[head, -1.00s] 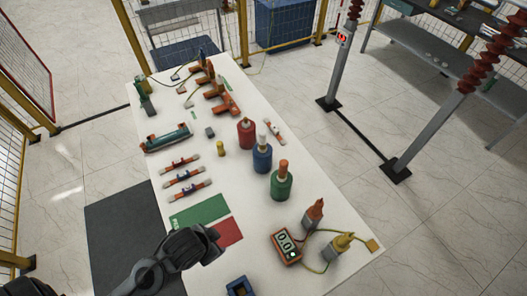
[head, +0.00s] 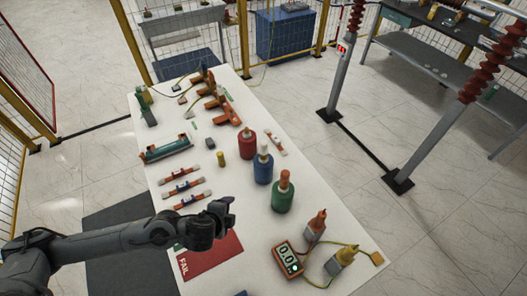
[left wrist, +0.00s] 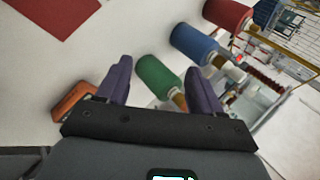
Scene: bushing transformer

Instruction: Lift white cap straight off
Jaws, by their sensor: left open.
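The white cap (head: 263,150) sits on top of the blue bushing (head: 263,170), which stands upright on the white table between the red bushing (head: 248,146) and the green bushing (head: 282,197). In the left wrist view the blue bushing (left wrist: 192,43) lies beyond the fingers, with a pale cap (left wrist: 228,68) at its end. My left gripper (head: 228,212) is open and empty, to the left of the green bushing and nearer the camera than the blue one. In the left wrist view my gripper's two fingers (left wrist: 158,74) stand apart, with the green bushing (left wrist: 159,76) showing between them.
A meter (head: 288,260) with wired orange and yellow probes is at the table's near right. A red FAIL mat (head: 208,259) lies below my left arm. Red-striped parts (head: 182,186) lie at the left. The table between the gripper and the bushings looks clear.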

